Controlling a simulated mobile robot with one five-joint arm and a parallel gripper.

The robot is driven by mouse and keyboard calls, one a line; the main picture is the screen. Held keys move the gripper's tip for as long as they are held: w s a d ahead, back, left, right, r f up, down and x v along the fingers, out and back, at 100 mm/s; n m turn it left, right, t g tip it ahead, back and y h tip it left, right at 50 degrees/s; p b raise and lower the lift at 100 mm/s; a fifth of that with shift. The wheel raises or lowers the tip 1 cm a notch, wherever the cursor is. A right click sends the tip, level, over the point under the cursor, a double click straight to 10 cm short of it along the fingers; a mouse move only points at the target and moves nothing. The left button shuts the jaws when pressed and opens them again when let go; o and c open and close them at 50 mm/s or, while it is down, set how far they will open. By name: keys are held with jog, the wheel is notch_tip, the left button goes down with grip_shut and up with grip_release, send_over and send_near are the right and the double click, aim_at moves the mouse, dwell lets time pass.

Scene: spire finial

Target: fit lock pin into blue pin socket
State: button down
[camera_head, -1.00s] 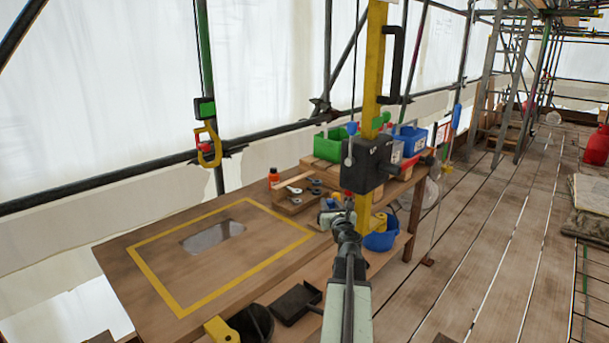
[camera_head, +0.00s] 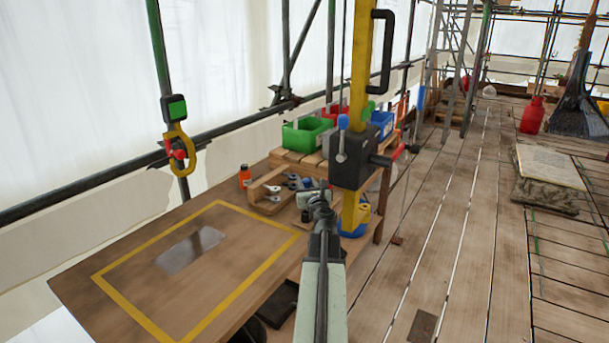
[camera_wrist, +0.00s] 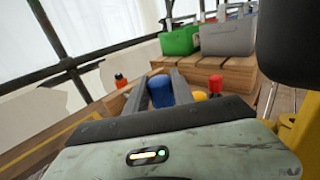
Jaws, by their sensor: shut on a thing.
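My gripper (camera_head: 316,196) is beyond the end of my pale green arm, over the far right part of the workbench. In the wrist view the two grey fingers (camera_wrist: 161,88) are shut on a blue cylindrical piece, the lock pin (camera_wrist: 160,92), with its blue end showing between them. The rest of the pin is hidden. A black box (camera_head: 350,160) on a yellow post stands just right of my gripper. I cannot tell which part is the blue pin socket.
The workbench (camera_head: 110,262) has a yellow outlined area. An orange bottle (camera_head: 245,177) and a wooden tool rack (camera_head: 267,187) stand at its back. Green (camera_head: 305,136) and blue (camera_head: 382,122) bins sit on a wooden stand.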

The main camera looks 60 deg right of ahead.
jog(key=r, duration=0.1)
jog(key=r+p, duration=0.1)
jog(key=shift+w+d+r, duration=0.35)
jog(key=shift+d+f, duration=0.1)
jog(key=shift+f, duration=0.25)
jog(key=shift+b, duration=0.3)
jog(key=shift+s, duration=0.1)
notch_tip(320, 180, down, 6)
jog(key=b, duration=0.6)
jog(key=shift+f+b, duration=2.35)
jog(key=c, duration=1)
grip_release()
